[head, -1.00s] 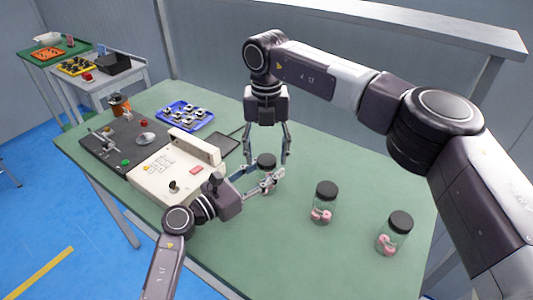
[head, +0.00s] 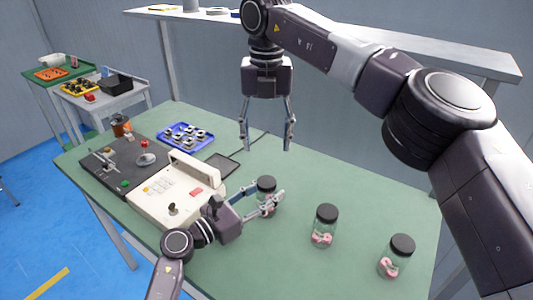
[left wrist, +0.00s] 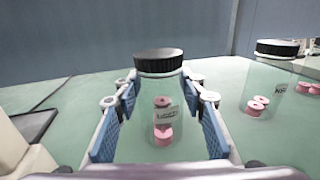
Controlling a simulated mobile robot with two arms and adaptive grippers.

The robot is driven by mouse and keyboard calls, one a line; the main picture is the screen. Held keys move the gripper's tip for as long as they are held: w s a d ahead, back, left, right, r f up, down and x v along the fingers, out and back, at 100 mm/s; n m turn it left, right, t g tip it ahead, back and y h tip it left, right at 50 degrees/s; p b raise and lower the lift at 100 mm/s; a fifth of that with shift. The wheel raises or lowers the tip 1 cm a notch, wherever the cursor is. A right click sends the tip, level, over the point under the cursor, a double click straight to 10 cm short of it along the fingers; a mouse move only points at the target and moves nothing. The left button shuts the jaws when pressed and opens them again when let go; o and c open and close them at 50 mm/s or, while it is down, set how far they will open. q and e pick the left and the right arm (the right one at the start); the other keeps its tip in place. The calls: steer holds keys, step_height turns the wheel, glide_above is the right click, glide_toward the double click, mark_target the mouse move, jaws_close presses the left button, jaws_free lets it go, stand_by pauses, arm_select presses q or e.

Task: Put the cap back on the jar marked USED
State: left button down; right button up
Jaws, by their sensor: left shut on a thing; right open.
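A clear jar (left wrist: 161,92) with a black ribbed cap (left wrist: 158,62) on its mouth stands upright between my left gripper's fingers (left wrist: 162,126). The cap looks level. Pink spools lie inside the jar, and the label on its front is too small to read surely. In the head view my left gripper (head: 262,204) is shut around this jar, whose black cap (head: 266,182) shows above the fingers. My right gripper (head: 267,142) is open and empty, above and behind the jar, apart from the cap.
Two more black-capped jars with pink spools, a nearer jar (head: 325,227) and a right jar (head: 396,257), stand on the green table (head: 300,270). A cream machine (head: 175,192), a dark plate and a blue tray (head: 186,137) are to the left.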

stand_by(0.3)
arm_select(q)
steer(key=c, duration=1.2)
jaws_free()
steer(key=shift+o, duration=0.2)
steer(key=v, duration=1.2)
